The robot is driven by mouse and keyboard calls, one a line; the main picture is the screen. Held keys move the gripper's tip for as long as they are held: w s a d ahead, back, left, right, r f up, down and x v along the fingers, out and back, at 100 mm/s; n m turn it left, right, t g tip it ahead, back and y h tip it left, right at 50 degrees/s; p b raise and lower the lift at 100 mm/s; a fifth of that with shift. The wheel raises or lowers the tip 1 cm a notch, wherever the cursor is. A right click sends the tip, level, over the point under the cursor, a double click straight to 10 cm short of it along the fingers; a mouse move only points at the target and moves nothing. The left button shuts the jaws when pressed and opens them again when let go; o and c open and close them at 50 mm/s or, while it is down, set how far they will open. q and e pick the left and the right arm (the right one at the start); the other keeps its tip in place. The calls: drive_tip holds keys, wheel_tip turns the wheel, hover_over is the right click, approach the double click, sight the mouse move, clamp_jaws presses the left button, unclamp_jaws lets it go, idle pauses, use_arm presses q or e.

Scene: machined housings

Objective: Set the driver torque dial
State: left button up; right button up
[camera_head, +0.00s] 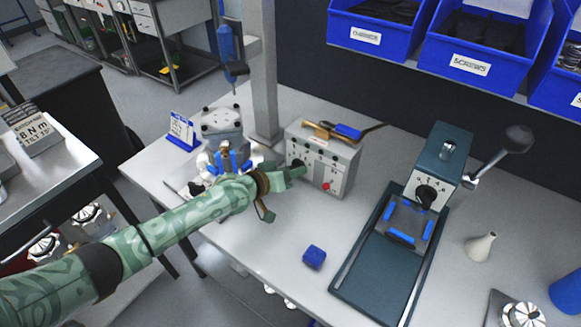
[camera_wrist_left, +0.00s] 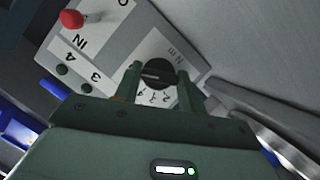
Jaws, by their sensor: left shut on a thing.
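The driver torque dial (camera_wrist_left: 157,73) is a round black knob with a slot, on a light panel marked "N m" with numbers around it. It is on the front of the grey control box (camera_head: 343,158). In the head view my left gripper (camera_head: 299,169) reaches the left part of that front and covers most of the dial. In the left wrist view the fingers of my left gripper (camera_wrist_left: 158,80) stand on both sides of the dial, shut on it. The exact setting is hard to read. My right gripper is in neither view.
A red knob (camera_head: 327,186) is on the same panel. A blue driver (camera_head: 226,43) hangs behind. A teal press (camera_head: 440,165) stands right, with a blue block (camera_head: 314,257) left of it. The table front is mostly clear.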

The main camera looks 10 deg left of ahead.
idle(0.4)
use_arm(q)
drive_tip(key=o, duration=1)
drive_tip(key=shift+a, duration=0.1)
drive_tip(key=shift+s+a+r, duration=0.15)
drive_tip(key=shift+s, duration=0.1)
drive_tip(key=p+v, duration=0.5)
drive_tip(key=v, duration=1)
drive_tip(key=shift+s+a+r, duration=0.15)
drive_tip(key=shift+s, duration=0.1)
